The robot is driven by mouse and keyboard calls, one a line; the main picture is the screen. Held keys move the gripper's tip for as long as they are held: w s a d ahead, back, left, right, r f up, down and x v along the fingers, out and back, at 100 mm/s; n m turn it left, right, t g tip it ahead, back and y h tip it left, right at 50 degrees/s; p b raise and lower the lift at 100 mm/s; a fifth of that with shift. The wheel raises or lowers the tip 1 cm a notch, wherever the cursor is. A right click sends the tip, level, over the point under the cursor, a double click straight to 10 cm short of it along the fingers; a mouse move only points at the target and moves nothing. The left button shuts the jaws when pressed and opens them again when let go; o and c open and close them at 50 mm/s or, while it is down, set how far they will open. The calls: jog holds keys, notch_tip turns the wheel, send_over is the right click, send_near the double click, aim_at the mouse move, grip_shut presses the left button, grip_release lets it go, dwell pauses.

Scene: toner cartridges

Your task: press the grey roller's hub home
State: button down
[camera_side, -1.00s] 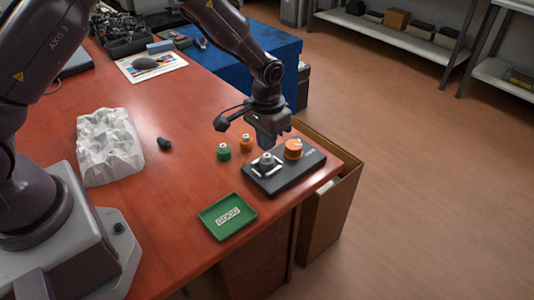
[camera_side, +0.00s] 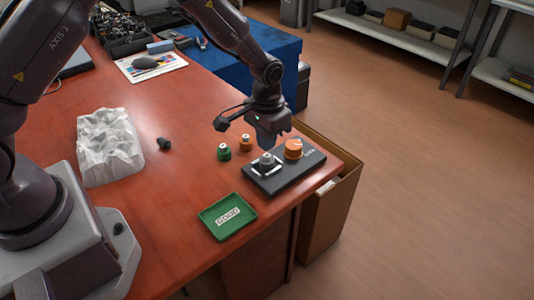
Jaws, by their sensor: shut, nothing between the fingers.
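The grey roller's hub (camera_side: 267,160) stands upright on a pale square seat in the left part of a black base (camera_side: 284,178) near the table's right edge. My gripper (camera_side: 268,146) is shut and empty, pointing down directly over the hub. Its tips are at or very close to the hub's top; I cannot tell whether they touch. How deep the hub sits is too small to make out. An orange roller part (camera_side: 293,149) sits in the right part of the same base.
A green part (camera_side: 224,153) and an orange part (camera_side: 246,143) stand just behind the base. A green tray (camera_side: 228,216) lies in front. A crumpled white object (camera_side: 109,147) and a small dark piece (camera_side: 164,144) lie left. An open cardboard box (camera_side: 330,205) stands beyond the table edge.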

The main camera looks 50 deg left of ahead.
aim_at(267, 155)
jog(key=shift+f, duration=1.6)
dwell(0.6)
jog(key=shift+r, duration=3.5)
jog(key=s+a+r+t, duration=0.2)
jog(key=s+r, duration=0.9)
jog(key=s, duration=0.1)
jog(key=s+a+r+t, duration=0.2)
jog(key=s+r+t, duration=0.1)
jog(key=s+r, duration=0.9)
jog(key=shift+s+a+t, duration=0.15)
jog(key=shift+s+t, duration=0.1)
jog(key=shift+t, duration=0.05)
